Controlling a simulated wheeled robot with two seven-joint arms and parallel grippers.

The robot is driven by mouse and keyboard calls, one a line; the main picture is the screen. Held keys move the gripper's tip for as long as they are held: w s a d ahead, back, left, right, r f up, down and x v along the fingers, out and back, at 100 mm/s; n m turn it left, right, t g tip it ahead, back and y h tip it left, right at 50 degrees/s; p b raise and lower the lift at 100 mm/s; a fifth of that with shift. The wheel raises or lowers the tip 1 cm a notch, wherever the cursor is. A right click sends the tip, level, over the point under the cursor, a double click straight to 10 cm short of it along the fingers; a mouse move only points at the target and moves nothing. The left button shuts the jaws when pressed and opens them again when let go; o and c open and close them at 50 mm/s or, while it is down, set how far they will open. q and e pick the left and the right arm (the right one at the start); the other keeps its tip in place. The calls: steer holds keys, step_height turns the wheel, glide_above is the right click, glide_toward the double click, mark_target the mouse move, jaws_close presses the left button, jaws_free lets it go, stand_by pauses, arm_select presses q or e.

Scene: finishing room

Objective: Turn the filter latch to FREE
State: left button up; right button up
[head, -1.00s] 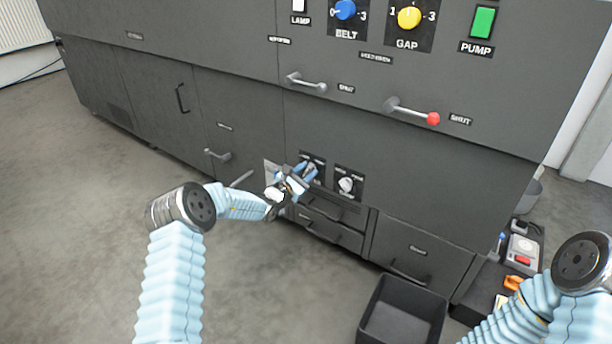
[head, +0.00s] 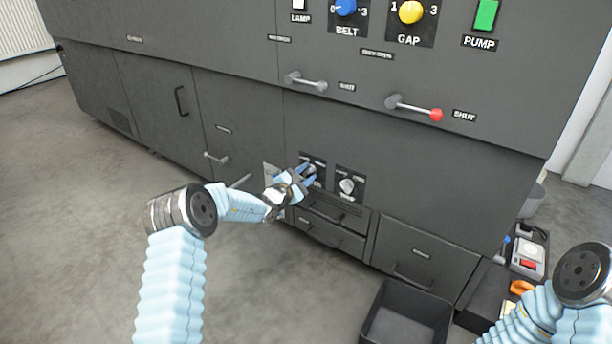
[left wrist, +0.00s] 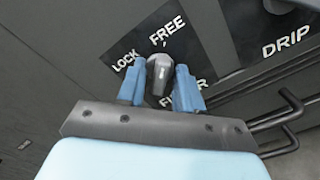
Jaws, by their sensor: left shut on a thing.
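The filter latch (left wrist: 160,72) is a grey knob on a black plate in the left wrist view. The plate (left wrist: 183,38) carries the words LOCK, FREE and a partly hidden FILTER. The knob's narrow end points up toward the short mark under FREE. My left gripper (left wrist: 160,88) has its two blue fingers on either side of the knob, closed on it. In the head view my left gripper (head: 307,173) reaches the low panel and hides most of the latch. My right gripper is not in view; only part of my right arm shows.
A second knob (head: 347,186) sits just right of the latch; its plate reads DRIP (left wrist: 286,42) in the left wrist view. Drawer handles (left wrist: 290,108) lie close below. A dark open bin (head: 405,318) stands on the floor at lower right. Floor at left is clear.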

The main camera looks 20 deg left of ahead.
arm_select(q)
steer(key=o, duration=0.7)
steer(key=shift+c, duration=0.2)
steer(key=shift+s, duration=0.15)
steer(key=p+v, duration=0.1)
steer(key=v, duration=1.2)
steer(key=shift+s+p, duration=0.3)
steer(key=shift+p, duration=0.05)
steer(key=shift+a, duration=0.1)
